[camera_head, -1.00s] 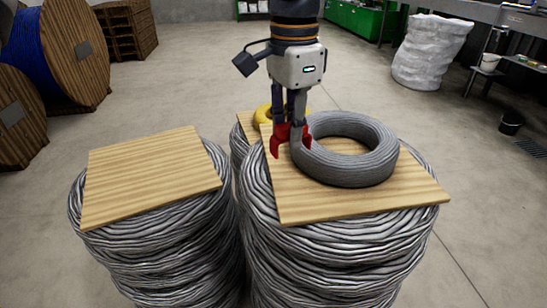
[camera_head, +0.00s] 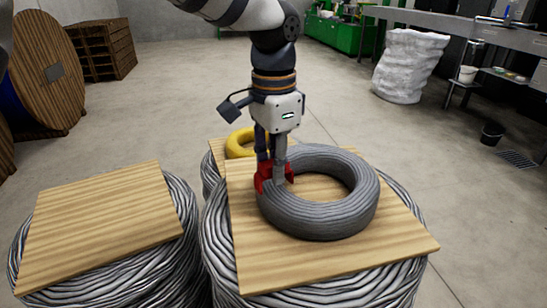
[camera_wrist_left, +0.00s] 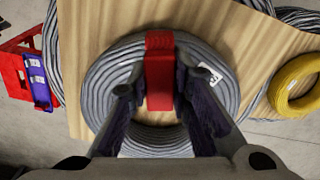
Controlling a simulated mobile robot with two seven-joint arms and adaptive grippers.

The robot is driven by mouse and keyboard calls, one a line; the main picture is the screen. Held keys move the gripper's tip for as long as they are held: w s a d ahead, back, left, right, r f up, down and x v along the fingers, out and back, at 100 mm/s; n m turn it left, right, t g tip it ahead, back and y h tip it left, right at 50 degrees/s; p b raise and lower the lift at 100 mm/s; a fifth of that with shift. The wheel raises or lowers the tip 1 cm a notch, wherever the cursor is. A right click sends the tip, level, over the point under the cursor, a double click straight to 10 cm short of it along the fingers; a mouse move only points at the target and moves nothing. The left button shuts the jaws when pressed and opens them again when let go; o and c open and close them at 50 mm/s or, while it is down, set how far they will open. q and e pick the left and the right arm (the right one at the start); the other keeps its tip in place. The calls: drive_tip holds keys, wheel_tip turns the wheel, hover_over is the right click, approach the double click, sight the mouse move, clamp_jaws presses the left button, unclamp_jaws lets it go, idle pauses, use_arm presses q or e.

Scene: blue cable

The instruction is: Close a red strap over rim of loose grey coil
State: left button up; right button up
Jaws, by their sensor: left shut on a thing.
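A loose grey coil (camera_head: 345,215) lies flat on a wooden board (camera_head: 385,250) on top of a stack of wire. My left gripper (camera_head: 271,178) points down at the coil's left rim and is shut on a red strap (camera_head: 261,179). In the left wrist view the strap (camera_wrist_left: 160,84) lies across the rim of the coil (camera_wrist_left: 104,78), between the two fingers. The strap's lower ends are partly hidden by the fingers and the rim, so I cannot tell whether it is fully closed. My right gripper is not in view.
A yellow coil (camera_head: 240,143) lies on a board just behind. Another wire stack with a bare board (camera_head: 105,225) stands at left. Red and blue bins (camera_wrist_left: 39,92) show at the left of the wrist view.

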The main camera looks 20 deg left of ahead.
use_arm(q)
drive_tip(key=shift+f, duration=0.45)
idle(0.5)
drive_tip(key=shift+f, duration=0.4)
drive_tip(key=shift+f, duration=0.4)
drive_tip(key=shift+r, duration=0.1)
drive_tip(key=shift+r, duration=0.5)
drive_tip(key=shift+r, duration=0.3)
drive_tip(key=shift+r, duration=0.3)
drive_tip(key=shift+f, duration=0.2)
idle(0.4)
drive_tip(key=shift+f, duration=0.75)
